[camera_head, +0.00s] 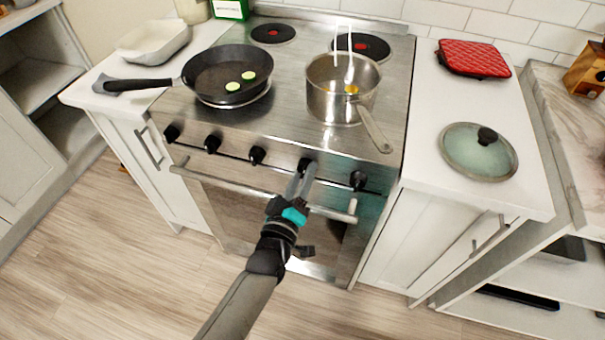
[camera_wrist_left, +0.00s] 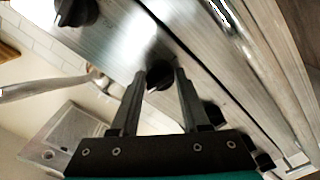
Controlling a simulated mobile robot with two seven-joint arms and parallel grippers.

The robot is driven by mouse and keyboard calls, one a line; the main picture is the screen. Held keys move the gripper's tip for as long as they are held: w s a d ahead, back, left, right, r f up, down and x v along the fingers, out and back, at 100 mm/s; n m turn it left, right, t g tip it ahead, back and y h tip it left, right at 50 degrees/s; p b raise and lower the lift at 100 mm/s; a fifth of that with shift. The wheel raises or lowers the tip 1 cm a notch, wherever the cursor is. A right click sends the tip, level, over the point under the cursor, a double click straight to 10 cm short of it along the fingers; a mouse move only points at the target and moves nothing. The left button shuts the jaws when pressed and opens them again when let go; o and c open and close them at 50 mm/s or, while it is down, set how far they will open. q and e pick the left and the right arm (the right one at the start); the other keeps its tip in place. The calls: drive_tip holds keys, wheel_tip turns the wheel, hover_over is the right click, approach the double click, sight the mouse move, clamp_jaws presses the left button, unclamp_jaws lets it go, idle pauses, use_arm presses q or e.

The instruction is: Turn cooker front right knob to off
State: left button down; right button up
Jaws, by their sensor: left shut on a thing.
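The steel cooker (camera_head: 290,95) has a row of several black knobs along its front panel. My left gripper (camera_head: 303,178) reaches in from below and is shut on the second knob from the right (camera_head: 306,163). In the left wrist view, that gripped knob (camera_wrist_left: 160,76) sits between the two fingertips (camera_wrist_left: 158,88). The rightmost knob (camera_head: 358,180) is free, and a free knob also shows at the wrist view's upper left (camera_wrist_left: 76,12). The knob markings are too small to read. My right gripper is not in view.
A frying pan (camera_head: 212,70) with green slices and a steel pot (camera_head: 325,95) stand on the cooker; the pot's handle (camera_head: 374,130) overhangs near the knobs. The oven door bar (camera_head: 235,188) runs below. A glass lid (camera_head: 465,158) and red mat (camera_head: 480,57) lie on the right counter.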

use_arm(q)
drive_tip(key=shift+n, duration=1.2)
drive_tip(key=shift+c, duration=1.9)
unclamp_jaws()
drive_tip(key=shift+s, duration=0.15)
drive_tip(key=p+v, duration=0.2)
drive_tip(key=v, duration=1.3)
